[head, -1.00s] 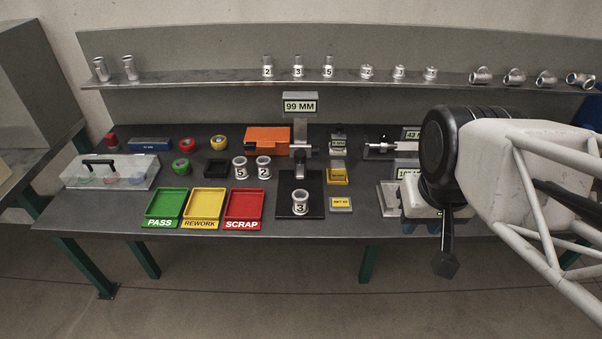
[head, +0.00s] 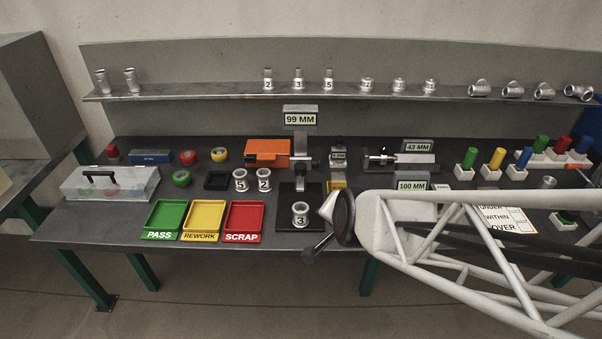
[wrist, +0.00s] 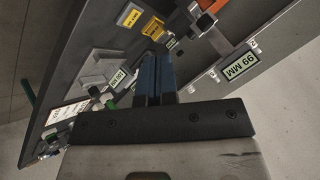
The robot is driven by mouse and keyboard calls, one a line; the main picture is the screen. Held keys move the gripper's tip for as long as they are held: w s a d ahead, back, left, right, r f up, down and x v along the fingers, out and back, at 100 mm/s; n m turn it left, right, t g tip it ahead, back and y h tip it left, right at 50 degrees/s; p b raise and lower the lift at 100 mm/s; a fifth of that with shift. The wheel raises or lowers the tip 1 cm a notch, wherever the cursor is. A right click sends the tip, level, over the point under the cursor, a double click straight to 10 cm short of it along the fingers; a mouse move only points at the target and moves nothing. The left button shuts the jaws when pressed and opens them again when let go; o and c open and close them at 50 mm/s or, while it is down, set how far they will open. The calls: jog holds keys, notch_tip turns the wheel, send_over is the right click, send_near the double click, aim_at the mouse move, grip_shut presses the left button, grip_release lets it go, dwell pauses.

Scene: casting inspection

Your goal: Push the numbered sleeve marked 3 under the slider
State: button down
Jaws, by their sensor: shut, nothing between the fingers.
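The silver sleeve marked 3 (head: 300,217) stands upright on the black base plate (head: 285,222) of the 99 MM gauge in the head view. It is toward the front of the plate. The slider (head: 305,163) is on the gauge's upright post behind it, with the 99 MM display (head: 300,120) on top. My gripper (head: 309,255) is in front and to the right of the sleeve, apart from it in the picture, near the table's front edge. The shut fingers (wrist: 153,78) show in the wrist view with nothing between them. The sleeve cannot be made out there.
Sleeves marked 5 (head: 240,181) and 2 (head: 264,181) stand left of the gauge. The red SCRAP tray (head: 243,237) lies left of the plate. An orange block (head: 267,150) sits behind. The 43 MM gauge (head: 405,158) is to the right, and my arm covers the front right.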

aim_at(300, 216)
jog(key=w+a+f+m+t, duration=0.35)
jog(key=a+f+m, duration=0.2)
jog(key=f, duration=0.25)
jog(key=s+a+f+m+t+h, duration=0.1)
jog(key=s+f+m+t, duration=0.4)
jog(key=f, duration=0.3)
jog(key=shift+a+f+m+t+h, duration=0.35)
jog(key=shift+a+m+t+h, duration=0.1)
jog(key=shift+m, duration=0.1)
jog(key=shift+w+a, duration=0.15)
jog(key=shift+w, duration=6.75)
jog(key=shift+w, duration=2.45)
jog(key=shift+s, duration=0.2)
